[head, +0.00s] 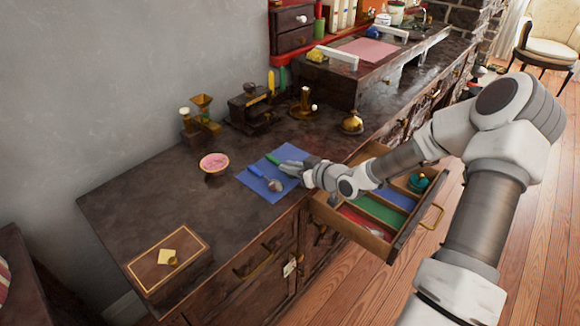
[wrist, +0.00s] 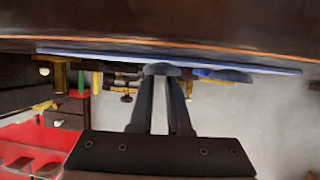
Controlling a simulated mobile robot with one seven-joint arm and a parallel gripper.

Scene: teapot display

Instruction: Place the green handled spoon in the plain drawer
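The green-handled spoon lies on a blue mat (head: 257,191) on the dark counter. Its green handle (head: 272,159) shows, and the rest is mostly covered by my gripper. My gripper (head: 291,167) is low over the mat's right side at this spoon. In the wrist view, my two fingers (wrist: 161,76) have a narrow gap and reach a grey-blue rounded piece (wrist: 161,69), probably the spoon's bowl; I cannot tell whether they grip it. The open drawer (head: 398,243), right of the counter front, has red, green (head: 381,209) and blue (head: 397,197) compartments; part is hidden by my arm.
A blue-handled spoon (head: 274,185) lies left of my gripper on the mat. A pink bowl (head: 214,163), a wooden box (head: 168,263) and a brass bell-shaped item (head: 352,123) stand on the counter. A teal pot (head: 418,182) sits in the drawer's far end.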

